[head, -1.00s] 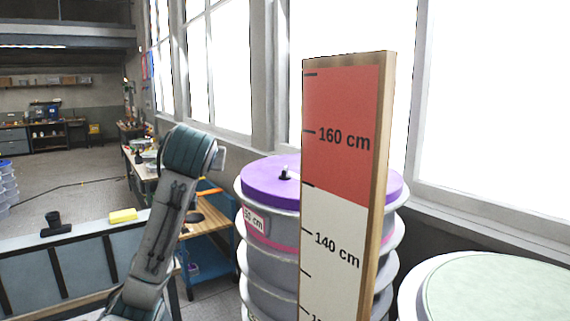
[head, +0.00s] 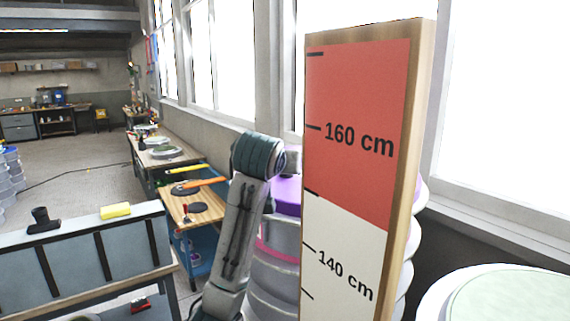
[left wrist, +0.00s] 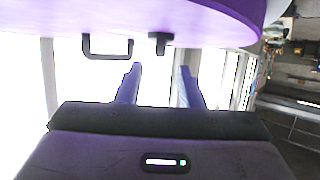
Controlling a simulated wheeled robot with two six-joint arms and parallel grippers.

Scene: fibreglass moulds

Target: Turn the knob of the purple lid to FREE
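The purple lid (head: 288,190) sits on top of a stack of round grey moulds. In the head view my left arm and a height board hide most of it, and its knob is hidden. In the left wrist view the purple lid (left wrist: 150,15) fills the top, with a black loop handle (left wrist: 107,55) and a small black knob (left wrist: 160,42). My left gripper (left wrist: 161,66) is open and empty, its two fingers pointing toward the lid, apart from the knob. The knob's setting cannot be read. My right gripper is in neither view.
A height board (head: 345,140) marked 160 cm and 140 cm stands close in front of the stack. A pale green round mould top (head: 515,300) is at lower right. A wooden-topped cart (head: 190,210) and a panel with a yellow sponge (head: 115,210) are at left.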

